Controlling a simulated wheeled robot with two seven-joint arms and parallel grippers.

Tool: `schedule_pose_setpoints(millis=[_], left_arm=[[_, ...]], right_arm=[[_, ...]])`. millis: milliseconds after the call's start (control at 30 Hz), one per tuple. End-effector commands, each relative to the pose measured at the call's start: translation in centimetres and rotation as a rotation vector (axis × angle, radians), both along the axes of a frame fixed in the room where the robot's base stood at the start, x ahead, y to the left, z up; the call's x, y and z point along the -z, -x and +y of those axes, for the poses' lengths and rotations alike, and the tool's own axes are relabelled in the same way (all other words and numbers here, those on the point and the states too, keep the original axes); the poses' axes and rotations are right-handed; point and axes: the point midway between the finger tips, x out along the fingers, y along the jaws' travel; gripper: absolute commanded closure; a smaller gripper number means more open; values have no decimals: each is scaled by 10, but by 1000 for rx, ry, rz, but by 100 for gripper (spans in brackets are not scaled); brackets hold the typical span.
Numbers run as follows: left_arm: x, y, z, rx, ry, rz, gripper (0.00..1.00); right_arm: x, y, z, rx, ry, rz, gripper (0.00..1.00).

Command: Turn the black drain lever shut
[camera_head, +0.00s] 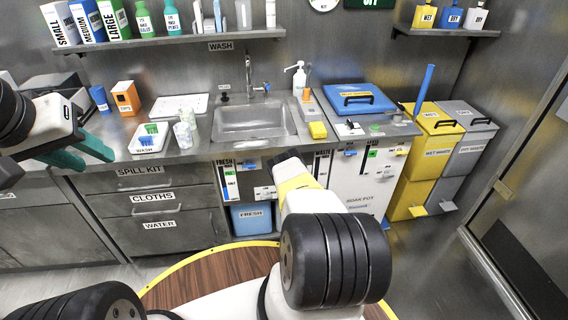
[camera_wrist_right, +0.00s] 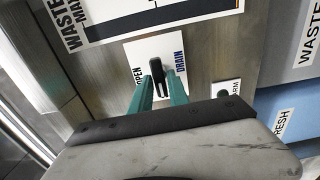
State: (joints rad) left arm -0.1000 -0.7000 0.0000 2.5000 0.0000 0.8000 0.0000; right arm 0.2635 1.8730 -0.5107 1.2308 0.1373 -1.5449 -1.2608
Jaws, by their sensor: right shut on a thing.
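In the right wrist view the black drain lever (camera_wrist_right: 156,70) sits on a white plate (camera_wrist_right: 174,52) marked OPEN on the left and DRAIN on the right. The lever stands roughly upright in that picture, between the two words. My right gripper (camera_wrist_right: 160,88) has its green fingers on either side of the lever and is shut on it. In the head view my right arm hides the lever and the right gripper. My left gripper (camera_head: 88,152) is held at the left, in front of the counter, with its teal fingers apart and empty.
A blue bin marked FRESH (camera_head: 252,218) stands below the counter. Yellow and grey waste bins (camera_head: 433,150) stand at the right. An ARM button (camera_wrist_right: 226,88) is close right of the plate.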

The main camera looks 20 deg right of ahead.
Motion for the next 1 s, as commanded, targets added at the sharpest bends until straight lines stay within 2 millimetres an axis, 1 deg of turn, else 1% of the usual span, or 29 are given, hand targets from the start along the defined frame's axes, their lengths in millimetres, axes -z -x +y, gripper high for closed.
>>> schedule_pose_setpoints(millis=[267,300,333,367,633,733,867,1000], left_arm=[[0,0,0,0,0,0,64],[0,0,0,0,0,0,64],[0,0,0,0,0,0,64],[0,0,0,0,0,0,64],[0,0,0,0,0,0,64],[0,0,0,0,0,0,64],[0,0,0,0,0,0,64],[0,0,0,0,0,0,64]], right_arm=[[0,0,1,-3,0,1,100],[0,0,1,-3,0,1,73],[0,0,1,-3,0,1,67],[0,0,1,-2,0,1,64],[0,0,1,-1,-1,1,64],[1,4,1,0,-2,3,64],[2,21,5,0,-2,5,64],[2,45,12,-2,-1,5,64]])
